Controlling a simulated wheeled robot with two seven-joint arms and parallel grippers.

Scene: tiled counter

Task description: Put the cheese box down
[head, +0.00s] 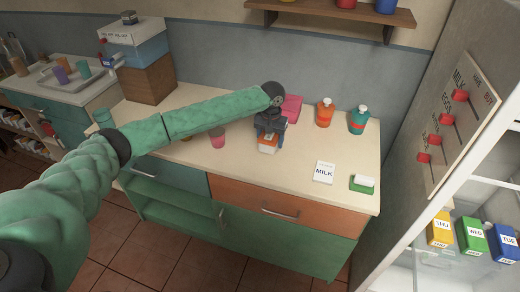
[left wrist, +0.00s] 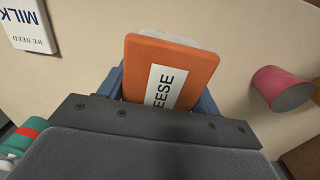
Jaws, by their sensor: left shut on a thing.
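The cheese box (left wrist: 172,70) is orange with a white label whose visible letters read "EESE" in the left wrist view. In the head view the cheese box (head: 268,143) shows its orange and white side just below my left gripper (head: 269,128). My left gripper (left wrist: 168,88) is shut on the box, with a blue-grey finger on each side of it. The box is over the cream counter (head: 240,165), near its middle. I cannot tell whether its underside touches the counter. My right gripper is not in view.
A milk note (head: 324,172) and a green-and-white item (head: 362,183) lie to the right. A pink cup (head: 217,137) stands left of the box. Orange (head: 325,112) and teal (head: 359,119) bottles and a pink item (head: 292,108) are behind. Counter between box and front edge is clear.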

